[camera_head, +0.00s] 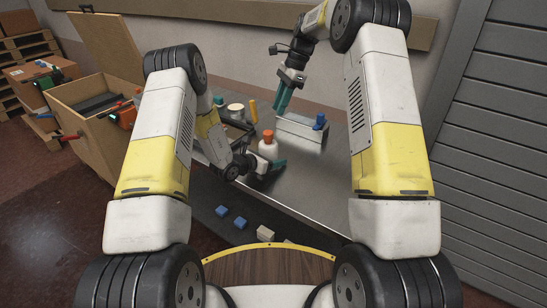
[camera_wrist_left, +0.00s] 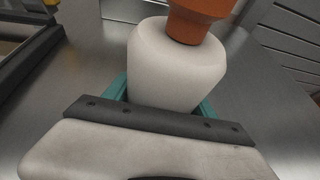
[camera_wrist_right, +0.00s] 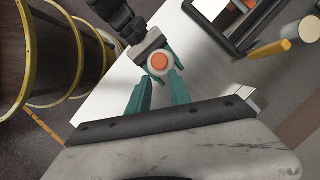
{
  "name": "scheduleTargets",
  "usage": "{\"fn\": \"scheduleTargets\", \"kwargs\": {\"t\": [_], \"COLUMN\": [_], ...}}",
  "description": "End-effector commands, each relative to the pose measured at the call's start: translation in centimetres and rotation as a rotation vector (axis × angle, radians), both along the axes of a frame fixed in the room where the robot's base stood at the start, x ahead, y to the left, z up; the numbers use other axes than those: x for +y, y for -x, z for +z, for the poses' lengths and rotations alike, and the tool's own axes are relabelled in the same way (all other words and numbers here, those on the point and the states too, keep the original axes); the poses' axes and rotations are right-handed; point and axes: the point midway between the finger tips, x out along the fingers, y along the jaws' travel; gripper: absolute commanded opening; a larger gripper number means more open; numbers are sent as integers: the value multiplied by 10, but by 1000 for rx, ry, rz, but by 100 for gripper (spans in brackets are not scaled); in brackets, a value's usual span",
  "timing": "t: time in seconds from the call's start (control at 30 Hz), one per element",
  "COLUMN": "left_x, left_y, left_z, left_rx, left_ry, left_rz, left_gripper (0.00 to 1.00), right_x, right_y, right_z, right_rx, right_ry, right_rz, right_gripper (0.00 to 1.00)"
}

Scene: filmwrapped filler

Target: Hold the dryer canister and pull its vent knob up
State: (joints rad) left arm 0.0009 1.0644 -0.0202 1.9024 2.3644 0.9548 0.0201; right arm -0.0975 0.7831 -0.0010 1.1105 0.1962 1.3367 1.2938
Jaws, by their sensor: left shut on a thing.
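The dryer canister (camera_head: 268,149) is a white bottle-like body, upright on the grey metal table. Its orange vent knob (camera_head: 268,136) sits on top. My left gripper (camera_head: 270,170) is shut on the canister's body, with teal fingers on either side of it in the left wrist view (camera_wrist_left: 164,98). In that view the canister (camera_wrist_left: 172,68) and knob (camera_wrist_left: 200,20) are close up. My right gripper (camera_head: 283,98) is up behind the canister, apart from it. In the right wrist view its teal fingers (camera_wrist_right: 160,88) are apart and empty, with the knob (camera_wrist_right: 160,62) beyond them.
A light metal box (camera_head: 300,132) with a blue knob (camera_head: 320,121) stands behind the canister. A black tray (camera_head: 236,124), a round white container (camera_head: 236,109) and a yellow-handled tool (camera_head: 252,109) lie left. Blue blocks (camera_head: 222,211) lie in front. Bare table lies to the right.

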Motion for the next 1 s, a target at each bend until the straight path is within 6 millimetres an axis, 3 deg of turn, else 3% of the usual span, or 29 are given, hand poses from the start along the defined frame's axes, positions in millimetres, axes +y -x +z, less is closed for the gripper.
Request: {"fn": "scheduleTargets", "kwargs": {"t": [0.03, 0.1, 0.27, 0.47, 0.8, 1.0], "left_x": [0, 0, 0, 0, 0, 0], "left_y": [0, 0, 0, 0, 0, 0], "left_z": [0, 0, 0, 0, 0, 0], "left_rx": [0, 0, 0, -1, -1, -1], "left_ry": [0, 0, 0, 1, 1, 1], "left_rz": [0, 0, 0, 0, 0, 0], "left_gripper": [0, 0, 0, 0, 0, 0], "right_x": [-10, -24, -40, -29, -5, 2], "right_y": [-1, -2, -4, -1, 4, 4], "right_z": [-5, -13, -25, -47, -100, -112], "right_rx": [9, 22, 35, 38, 38, 35], "right_ry": [-11, -39, -80, -82, -81, -81], "right_rz": [-25, -68, -126, -125, -126, -127], "right_gripper": [13, 0, 0, 0, 0, 0]}}
